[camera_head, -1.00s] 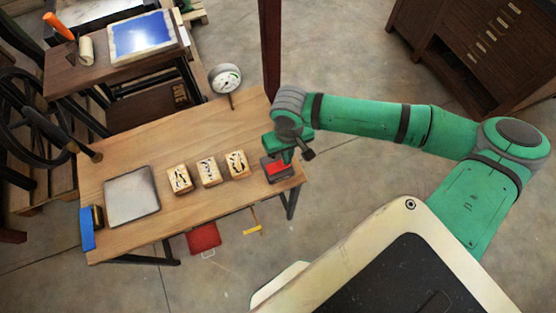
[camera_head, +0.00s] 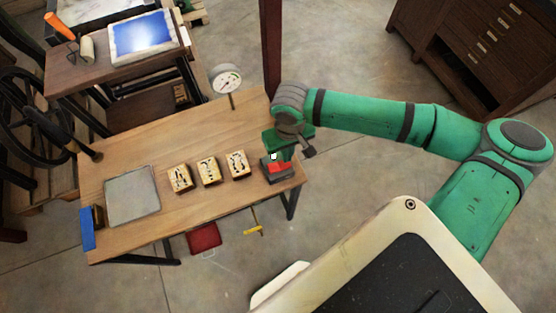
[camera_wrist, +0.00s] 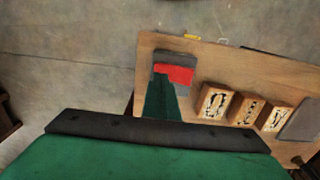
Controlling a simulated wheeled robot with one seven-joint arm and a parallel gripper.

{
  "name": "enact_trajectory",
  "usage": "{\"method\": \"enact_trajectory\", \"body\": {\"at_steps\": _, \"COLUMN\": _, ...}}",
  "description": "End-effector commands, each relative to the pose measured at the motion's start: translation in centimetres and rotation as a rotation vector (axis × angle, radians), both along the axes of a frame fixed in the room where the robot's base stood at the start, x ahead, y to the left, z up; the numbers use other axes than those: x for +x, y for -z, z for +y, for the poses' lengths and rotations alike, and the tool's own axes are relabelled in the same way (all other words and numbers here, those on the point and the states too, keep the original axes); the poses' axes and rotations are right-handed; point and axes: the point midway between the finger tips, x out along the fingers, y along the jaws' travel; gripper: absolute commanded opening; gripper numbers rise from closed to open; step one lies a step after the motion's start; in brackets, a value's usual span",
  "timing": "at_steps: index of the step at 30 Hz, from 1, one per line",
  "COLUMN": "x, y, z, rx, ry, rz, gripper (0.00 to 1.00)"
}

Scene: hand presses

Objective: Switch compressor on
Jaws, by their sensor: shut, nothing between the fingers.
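The switch is a red rocker (camera_head: 278,168) on a dark grey base at the right end of the wooden table. In the wrist view the red rocker (camera_wrist: 177,74) lies at the tip of my fingers. My gripper (camera_head: 281,154) is green, shut and empty. It points down at the back part of the switch and hides some of it. In the wrist view my gripper (camera_wrist: 161,80) overlaps the rocker's edge; I cannot tell if it touches. A small bright white spot (camera_head: 273,156) shows at the back left of the switch. The rocker's position is unclear.
Several patterned wooden blocks (camera_head: 209,171) stand left of the switch. A grey plate (camera_head: 132,196) lies farther left, and a round dial gauge (camera_head: 226,78) stands at the table's back. A dark red post (camera_head: 271,50) rises behind the table. A drawer cabinet (camera_head: 480,50) stands at the far right.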

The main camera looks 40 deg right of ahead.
Motion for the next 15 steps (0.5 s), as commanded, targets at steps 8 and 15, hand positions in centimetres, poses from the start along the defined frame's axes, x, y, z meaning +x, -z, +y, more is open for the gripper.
{"method": "enact_trajectory", "body": {"at_steps": 8, "x": 0.0, "y": -2.0, "z": -0.1, "rx": 0.0, "ry": 0.001, "rz": -0.002, "gripper": 0.0}}
{"method": "enact_trajectory", "body": {"at_steps": 15, "x": 0.0, "y": -3.6, "z": 0.0, "rx": 0.0, "ry": 0.0, "rz": -0.002, "gripper": 0.0}}
